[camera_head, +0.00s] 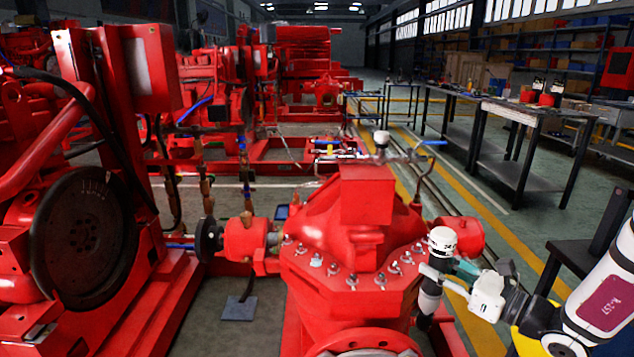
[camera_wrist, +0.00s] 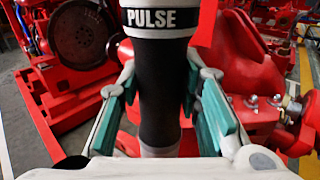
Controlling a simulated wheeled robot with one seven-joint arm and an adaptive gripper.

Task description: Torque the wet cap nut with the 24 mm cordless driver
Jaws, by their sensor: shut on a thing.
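My gripper (camera_head: 446,275) is at the right of the red pump casing (camera_head: 340,235), shut on the cordless driver (camera_head: 441,240). The driver has a white top and a dark body, and it hangs roughly upright beside the casing. In the wrist view the driver's black barrel (camera_wrist: 160,95) carries a "PULSE" band and stands between the teal finger pads. Several cap nuts (camera_head: 353,280) ring the casing flange. I cannot tell for sure which nut is wet. Two nuts (camera_wrist: 253,102) also show right of the driver in the wrist view. The driver's socket end is not clearly visible.
A large red engine with a dark flywheel (camera_head: 84,238) stands at the left. Workbenches (camera_head: 530,110) line the right side. Open floor with yellow lines (camera_head: 480,200) lies between the benches and the pump.

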